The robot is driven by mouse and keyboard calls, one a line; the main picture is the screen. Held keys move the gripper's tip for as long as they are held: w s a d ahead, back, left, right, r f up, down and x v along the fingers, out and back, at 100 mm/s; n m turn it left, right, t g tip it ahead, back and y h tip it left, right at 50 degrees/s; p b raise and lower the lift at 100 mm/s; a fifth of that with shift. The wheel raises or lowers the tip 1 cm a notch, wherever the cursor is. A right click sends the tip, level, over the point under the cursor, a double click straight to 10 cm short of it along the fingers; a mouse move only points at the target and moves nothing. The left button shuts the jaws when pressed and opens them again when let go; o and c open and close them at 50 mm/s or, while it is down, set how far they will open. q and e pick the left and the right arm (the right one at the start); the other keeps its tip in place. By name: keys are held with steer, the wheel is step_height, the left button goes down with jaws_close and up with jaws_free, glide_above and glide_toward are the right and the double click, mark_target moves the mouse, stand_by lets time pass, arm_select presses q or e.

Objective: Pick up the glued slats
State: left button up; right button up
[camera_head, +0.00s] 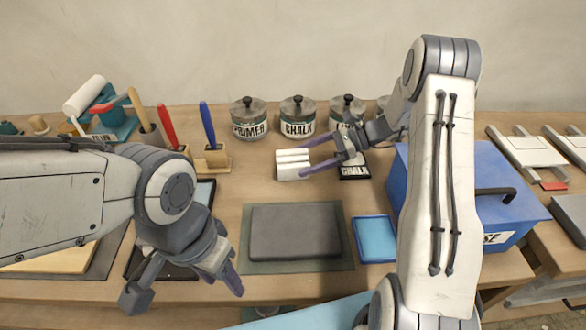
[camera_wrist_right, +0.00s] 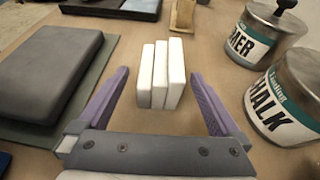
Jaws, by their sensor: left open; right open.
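The glued slats (camera_head: 293,164) are a small white block of several pale strips side by side, lying on the table behind the dark grey slab. They also show in the right wrist view (camera_wrist_right: 160,78), straight ahead between the fingers. My right gripper (camera_head: 319,159) is open, its purple fingertips close to the right side of the slats. In the wrist view its fingers (camera_wrist_right: 160,90) stand either side of the slats with gaps, and nothing is held. My left gripper (camera_head: 222,278) is open and empty, low at the left front over the table.
Labelled metal tins (camera_head: 298,117) stand behind the slats. A dark grey slab (camera_head: 294,232) lies on a green mat in front, beside a blue tray (camera_head: 375,238). A blue box (camera_head: 497,200) is at right. Brushes in a wooden holder (camera_head: 212,158) stand at left.

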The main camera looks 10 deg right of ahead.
mark_target(293, 163)
steer(key=b+x, duration=0.1)
steer(key=x, duration=0.2)
steer(key=shift+w+f, duration=0.1)
steer(key=shift+f, duration=0.05)
steer(key=shift+a+b, duration=0.35)
steer(key=shift+a, duration=0.1)
steer(key=c, duration=1.6)
